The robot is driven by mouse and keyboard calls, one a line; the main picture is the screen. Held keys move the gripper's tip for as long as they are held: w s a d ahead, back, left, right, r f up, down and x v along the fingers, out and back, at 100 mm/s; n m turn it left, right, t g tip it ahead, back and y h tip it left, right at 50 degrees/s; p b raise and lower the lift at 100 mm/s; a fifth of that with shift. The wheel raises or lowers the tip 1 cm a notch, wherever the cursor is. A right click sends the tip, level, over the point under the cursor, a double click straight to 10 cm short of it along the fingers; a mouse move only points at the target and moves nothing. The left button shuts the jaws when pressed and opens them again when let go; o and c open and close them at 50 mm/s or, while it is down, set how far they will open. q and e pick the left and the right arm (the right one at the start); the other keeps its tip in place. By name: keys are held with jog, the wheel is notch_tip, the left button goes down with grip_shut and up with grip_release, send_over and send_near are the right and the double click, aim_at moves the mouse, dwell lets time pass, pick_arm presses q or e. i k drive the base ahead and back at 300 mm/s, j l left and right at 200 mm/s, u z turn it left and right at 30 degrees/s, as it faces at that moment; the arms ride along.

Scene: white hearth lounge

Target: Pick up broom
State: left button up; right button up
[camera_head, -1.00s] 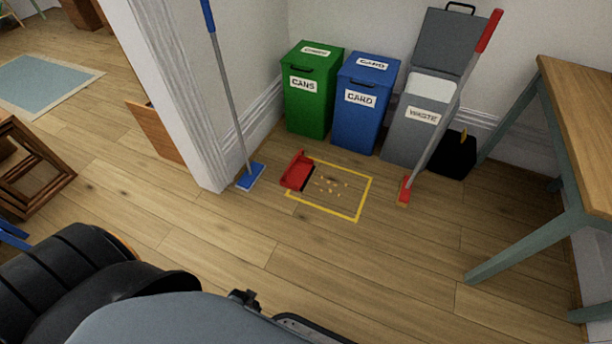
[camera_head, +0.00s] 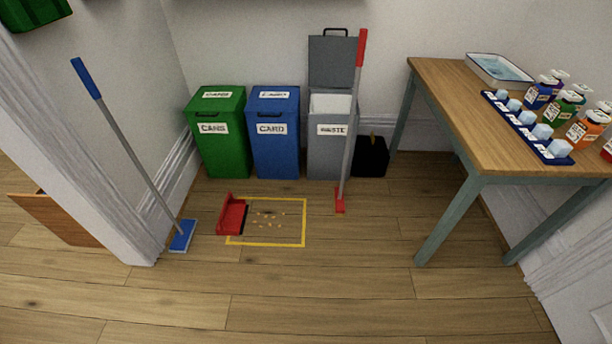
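A long-handled tool with a red grip, grey shaft and small red head (camera_head: 340,202) leans upright against the front of the grey waste bin. A second one with a blue grip, grey shaft and flat blue head (camera_head: 182,236) leans at the left by the white wall corner. Both heads rest on the wooden floor. I cannot tell for sure which is the broom; the blue head is flat like a mop. A red dustpan (camera_head: 232,216) lies on the floor between them. Neither of my grippers is in view.
Crumbs lie inside a yellow floor outline (camera_head: 304,224). Green cans bin (camera_head: 222,140), blue card bin (camera_head: 275,145) and grey waste bin (camera_head: 325,160), lid raised, line the wall. A black box (camera_head: 370,157) stands beside them. A table (camera_head: 460,115) with bottles is at right. The front floor is clear.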

aim_at(339, 199)
jog(key=i+l+u, duration=0.25)
jog(key=i+l, duration=0.35)
jog(key=i, duration=0.3)
jog(key=i+l+u, duration=0.3)
jog(key=i+l, duration=0.45)
jog(key=i, duration=0.05)
